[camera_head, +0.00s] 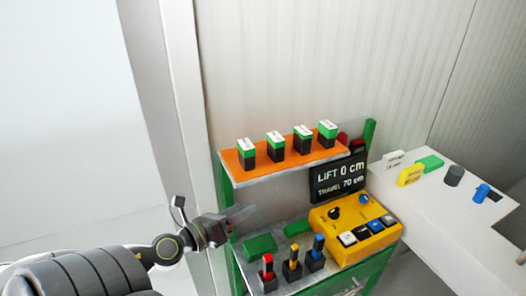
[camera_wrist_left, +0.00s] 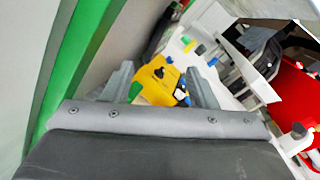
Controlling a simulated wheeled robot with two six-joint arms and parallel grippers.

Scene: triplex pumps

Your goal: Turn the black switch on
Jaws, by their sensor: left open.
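A yellow control box (camera_head: 330,226) stands on the right part of the green bench and also shows between my fingers in the left wrist view (camera_wrist_left: 152,80). My right gripper does not show.
An orange shelf (camera_head: 262,166) with several green-and-black blocks stands behind. A black display (camera_head: 338,180) reads "LIFT 0 cm, TRAVEL 70 cm". Red, yellow and blue levers (camera_head: 292,264) stand in front of two green blocks (camera_head: 260,246). A white table (camera_head: 440,211) with small items is right.

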